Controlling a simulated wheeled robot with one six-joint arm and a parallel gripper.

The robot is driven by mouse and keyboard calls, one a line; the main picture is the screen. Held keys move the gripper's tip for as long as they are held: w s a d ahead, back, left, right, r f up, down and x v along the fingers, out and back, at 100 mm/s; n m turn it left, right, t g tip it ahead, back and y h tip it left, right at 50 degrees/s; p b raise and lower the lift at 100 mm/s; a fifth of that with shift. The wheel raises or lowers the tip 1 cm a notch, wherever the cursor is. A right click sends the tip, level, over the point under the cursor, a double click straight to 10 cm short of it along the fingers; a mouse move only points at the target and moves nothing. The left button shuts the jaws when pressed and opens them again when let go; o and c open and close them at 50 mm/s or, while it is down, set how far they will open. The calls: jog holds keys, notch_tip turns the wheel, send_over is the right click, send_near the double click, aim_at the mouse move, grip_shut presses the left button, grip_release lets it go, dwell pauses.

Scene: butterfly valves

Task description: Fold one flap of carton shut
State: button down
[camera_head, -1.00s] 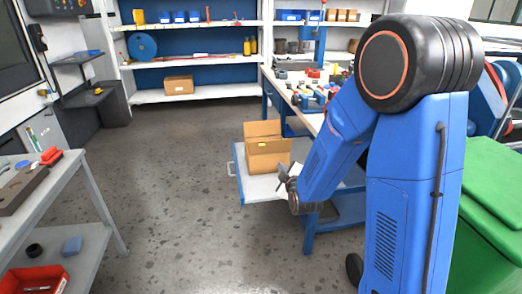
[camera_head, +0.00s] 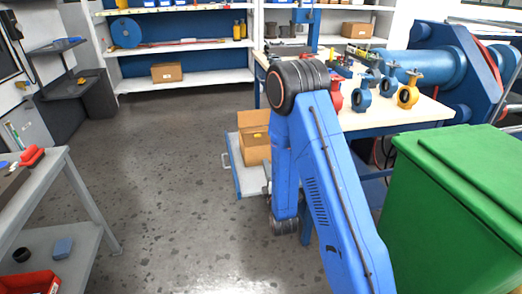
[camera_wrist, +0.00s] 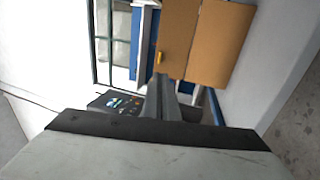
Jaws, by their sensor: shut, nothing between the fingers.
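The brown carton (camera_head: 257,153) stands on a low trolley (camera_head: 247,180) in the head view. A flap (camera_head: 253,118) stands up at its back; its right side is hidden behind my arm. In the wrist view the carton (camera_wrist: 179,40) fills the top middle, with a yellow mark on it and a brown panel (camera_wrist: 225,45) beside it. My gripper (camera_wrist: 162,92) is shut and empty, pointing toward the carton. I cannot tell whether it touches it. In the head view my gripper is mostly hidden by my arm, just right of and below the carton.
A workbench (camera_head: 405,116) with red, blue and yellow valves stands right of the trolley. A green bin (camera_head: 460,190) is at the right. A grey table (camera_head: 60,235) stands at the left. The floor (camera_head: 170,190) between is clear.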

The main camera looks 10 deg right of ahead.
aim_at(258, 136)
jog(key=x, duration=1.3)
jog(key=shift+w+r, duration=0.2)
jog(key=shift+w, duration=0.1)
jog(key=shift+w+r, duration=0.1)
